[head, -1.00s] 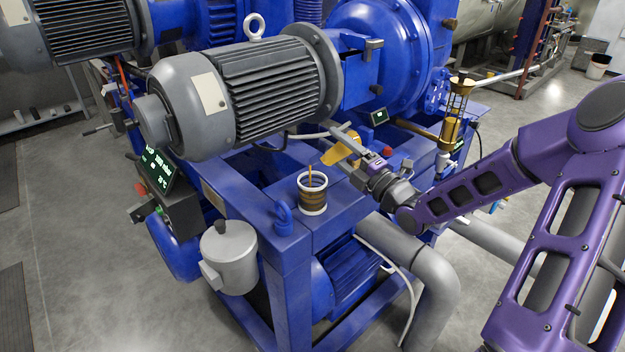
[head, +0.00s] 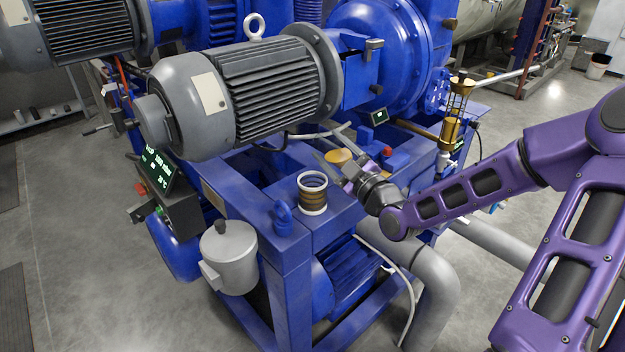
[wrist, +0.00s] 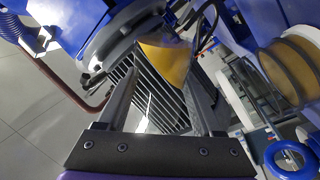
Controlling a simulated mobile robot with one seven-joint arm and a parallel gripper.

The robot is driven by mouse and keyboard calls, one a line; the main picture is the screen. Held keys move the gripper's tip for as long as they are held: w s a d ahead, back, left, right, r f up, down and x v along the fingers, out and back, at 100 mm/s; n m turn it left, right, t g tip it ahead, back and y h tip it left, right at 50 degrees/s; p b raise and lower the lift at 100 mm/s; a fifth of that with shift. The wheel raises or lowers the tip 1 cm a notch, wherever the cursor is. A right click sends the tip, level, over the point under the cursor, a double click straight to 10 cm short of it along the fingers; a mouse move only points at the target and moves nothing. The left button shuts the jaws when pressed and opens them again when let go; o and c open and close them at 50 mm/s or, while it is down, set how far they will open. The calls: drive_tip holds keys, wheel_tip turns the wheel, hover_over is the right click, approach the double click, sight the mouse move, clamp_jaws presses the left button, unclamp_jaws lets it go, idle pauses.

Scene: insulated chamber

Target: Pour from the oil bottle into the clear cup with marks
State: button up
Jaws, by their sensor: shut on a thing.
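The oil bottle (head: 338,156), a yellow-amber body, is held at the end of my gripper (head: 340,172). In the wrist view the bottle (wrist: 168,62) shows between the two fingers, its far part hidden. My gripper is shut on it. The clear cup with marks (head: 313,193) stands upright on the blue frame, left of and below my gripper, with white rims and brown-amber contents. It also shows at the right edge of the wrist view (wrist: 290,65). The bottle is apart from the cup, and no stream shows between them.
A large grey motor (head: 240,95) overhangs the frame behind the cup. A blue lifting eye (head: 283,218) stands just left of the cup, and a grey canister (head: 229,255) hangs at the front left. A brass sight-glass device (head: 450,130) stands at the right. Grey pipes run below my arm.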

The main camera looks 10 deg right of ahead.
drive_tip(key=shift+a+r+m, duration=0.1)
drive_tip(key=shift+m, duration=0.5)
drive_tip(key=shift+w+d+m+h, duration=0.1)
drive_tip(key=shift+d+m+h, duration=0.1)
drive_tip(key=shift+m, duration=0.3)
drive_tip(key=shift+d+m+h, duration=0.1)
drive_tip(key=shift+m+h, duration=0.1)
drive_tip(key=shift+m, duration=0.3)
drive_tip(key=shift+w+d+f+m, duration=0.1)
drive_tip(key=shift+f+m, duration=0.3)
drive_tip(key=shift+m, duration=0.2)
drive_tip(key=shift+w+d+f+m, duration=0.1)
drive_tip(key=shift+f+m, duration=0.3)
drive_tip(key=shift+m, duration=0.2)
drive_tip(key=shift+w+d+m+g+h, duration=0.1)
drive_tip(key=shift+d+m+g+h, duration=0.15)
drive_tip(key=shift+m, duration=0.65)
drive_tip(key=shift+w+d+r+m+g+h, duration=0.1)
drive_tip(key=shift+r+m+g+h, duration=0.15)
drive_tip(key=shift+r+m, duration=0.9)
drive_tip(key=shift+r, duration=0.15)
